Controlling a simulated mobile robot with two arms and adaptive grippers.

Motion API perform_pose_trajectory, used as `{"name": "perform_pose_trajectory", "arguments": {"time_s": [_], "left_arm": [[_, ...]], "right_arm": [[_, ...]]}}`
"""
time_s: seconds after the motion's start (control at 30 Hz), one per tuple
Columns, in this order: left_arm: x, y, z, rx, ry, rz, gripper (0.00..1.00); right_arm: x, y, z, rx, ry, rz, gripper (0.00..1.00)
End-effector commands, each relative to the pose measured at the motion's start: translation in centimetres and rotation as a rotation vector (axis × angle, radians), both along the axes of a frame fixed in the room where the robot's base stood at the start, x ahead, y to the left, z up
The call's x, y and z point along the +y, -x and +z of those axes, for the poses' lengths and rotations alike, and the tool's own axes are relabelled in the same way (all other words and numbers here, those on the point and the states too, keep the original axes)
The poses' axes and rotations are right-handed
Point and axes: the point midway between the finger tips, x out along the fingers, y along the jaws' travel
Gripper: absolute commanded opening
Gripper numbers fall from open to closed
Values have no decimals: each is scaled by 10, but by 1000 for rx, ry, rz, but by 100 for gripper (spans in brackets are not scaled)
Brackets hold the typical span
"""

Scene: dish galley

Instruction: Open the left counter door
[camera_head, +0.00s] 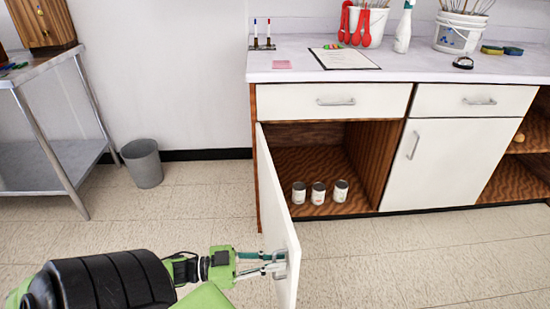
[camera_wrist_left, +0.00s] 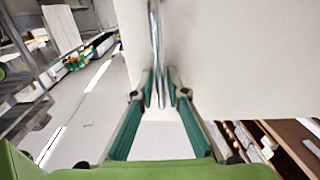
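The left counter door (camera_head: 272,190) is a white panel standing swung out from the counter, roughly square to its front. It also fills much of the left wrist view (camera_wrist_left: 240,60). Its metal handle (camera_wrist_left: 155,45) is on the outer face near the free edge. My left gripper (camera_head: 274,264) is at this handle, on the door's left side. In the left wrist view, the green fingers of this gripper (camera_wrist_left: 160,88) close in on both sides of the handle. The cabinet interior (camera_head: 318,160) is exposed. My right gripper is not in view.
Three cans (camera_head: 318,193) stand on the cabinet floor. The right door (camera_head: 440,165) is shut, with drawers above. A grey bin (camera_head: 143,163) and a metal table (camera_head: 45,150) stand to the left. The floor (camera_head: 200,215) between bin and door is clear.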

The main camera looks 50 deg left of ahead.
Motion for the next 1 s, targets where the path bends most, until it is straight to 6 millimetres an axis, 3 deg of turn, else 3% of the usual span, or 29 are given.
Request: {"name": "perform_pose_trajectory", "arguments": {"time_s": [0.27, 0.7, 1.0], "left_arm": [[7, 9, 0, 1, -1, 1, 14], [59, 79, 0, 3, -1, 2, 14], [71, 97, 0, -1, -1, 0, 14]], "right_arm": [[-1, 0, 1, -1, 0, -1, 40], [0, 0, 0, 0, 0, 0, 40], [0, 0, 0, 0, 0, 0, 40]]}}
